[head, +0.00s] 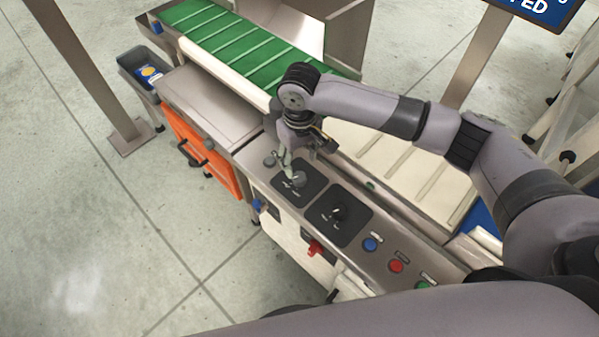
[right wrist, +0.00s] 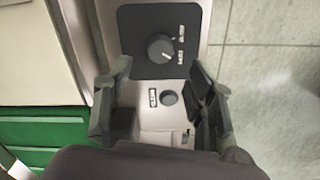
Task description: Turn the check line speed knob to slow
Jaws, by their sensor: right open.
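A round grey knob (right wrist: 162,48) with a white pointer line sits on a square black plate (right wrist: 133,17) in the right wrist view. Its pointer slants to the lower right, towards the lower of two small labels that are hard to read. The same knob (head: 299,180) shows in the head view just beside my right gripper (head: 286,160). In the right wrist view, the open, empty right gripper (right wrist: 160,108) has its fingers either side of a smaller grey button (right wrist: 169,98), short of the knob. My left gripper is out of view.
A second black plate with a black knob (head: 338,213) is alongside. Blue (head: 370,244) and red (head: 396,266) buttons and a red switch (head: 315,247) are near. A green belt (head: 225,40) lies behind, an orange drawer (head: 196,146) at left.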

